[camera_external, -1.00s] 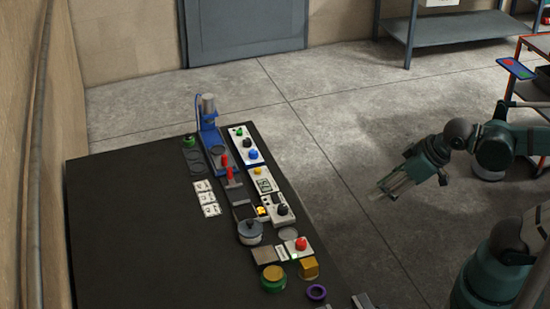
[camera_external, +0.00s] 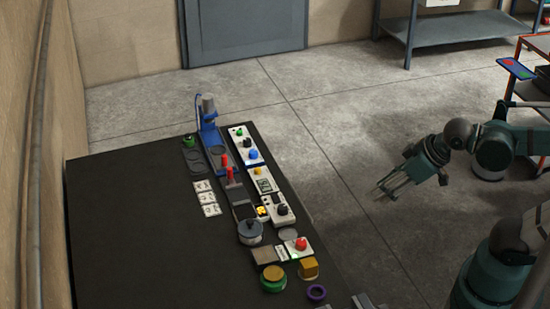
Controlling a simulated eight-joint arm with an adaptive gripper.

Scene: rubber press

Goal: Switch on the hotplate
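My gripper (camera_external: 387,190) hangs over the bare floor to the right of the black table (camera_external: 150,230), clear of everything on it. Its fingers look apart, with nothing visible between them. I cannot tell for certain which device is the hotplate. A white control box with a black knob (camera_external: 282,209) and a yellow light stands at the table's right side, next to a dark flat surface (camera_external: 244,212). Nearer the camera is a flat square plate (camera_external: 265,255) beside a white box with a red button (camera_external: 301,243). Labels are too small to read.
A blue press (camera_external: 210,128), a white panel with coloured knobs (camera_external: 244,143) and a lidded grey pot (camera_external: 250,232) stand in the equipment row. The table's left side is bare.

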